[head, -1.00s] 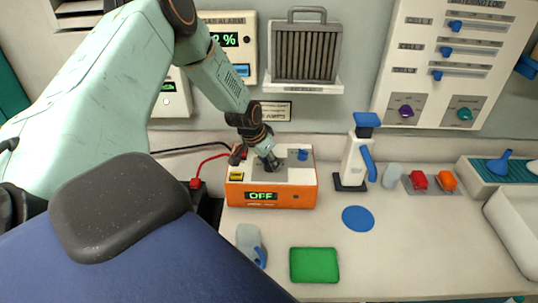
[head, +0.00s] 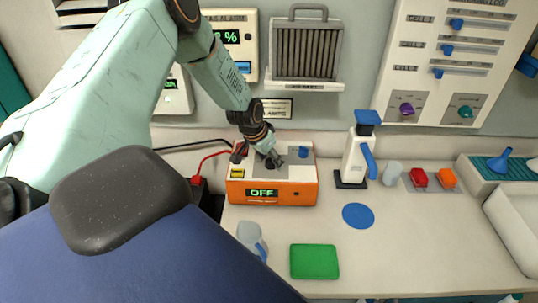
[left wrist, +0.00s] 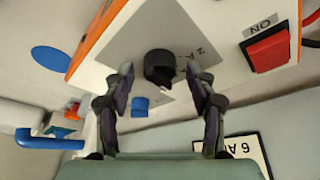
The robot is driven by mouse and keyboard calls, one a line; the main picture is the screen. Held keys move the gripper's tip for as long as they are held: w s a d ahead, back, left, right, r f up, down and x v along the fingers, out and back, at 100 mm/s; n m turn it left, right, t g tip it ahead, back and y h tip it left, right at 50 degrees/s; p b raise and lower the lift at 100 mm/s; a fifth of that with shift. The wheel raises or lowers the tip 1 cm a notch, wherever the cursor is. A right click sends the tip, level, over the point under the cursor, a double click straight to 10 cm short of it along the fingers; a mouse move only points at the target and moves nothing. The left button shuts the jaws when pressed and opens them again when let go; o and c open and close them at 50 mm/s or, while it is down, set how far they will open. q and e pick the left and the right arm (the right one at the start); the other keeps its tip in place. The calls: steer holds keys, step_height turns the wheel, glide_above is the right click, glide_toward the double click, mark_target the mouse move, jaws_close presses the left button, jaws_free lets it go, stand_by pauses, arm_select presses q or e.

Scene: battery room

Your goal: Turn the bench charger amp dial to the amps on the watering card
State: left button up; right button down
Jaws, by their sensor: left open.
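The bench charger (head: 270,195) is an orange box with a white top at the back of the bench; its display (head: 263,193) reads OFF. The black amp dial (left wrist: 158,66) sits on a grey plate on its top, beside a printed "2 A" mark, in the left wrist view. My left gripper (head: 271,160) is over the charger top, open. In the left wrist view its two fingers (left wrist: 160,84) stand on either side below the dial, with gaps to it. A wall card (head: 277,108) behind the charger shows "6 A" in the left wrist view (left wrist: 240,150); the rest is cut off.
A red ON switch (left wrist: 268,48) and a blue knob (left wrist: 140,104) are on the charger near the dial. A white and blue bottle-like tool (head: 355,158) stands to its right. A blue disc (head: 358,216) and a green mat (head: 314,262) lie on the bench.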

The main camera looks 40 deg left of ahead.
arm_select(q)
steer(key=shift+r, duration=0.1)
steer(key=v, duration=1.1)
steer(key=shift+s+r, duration=0.15)
steer(key=shift+r, duration=0.25)
stand_by(0.4)
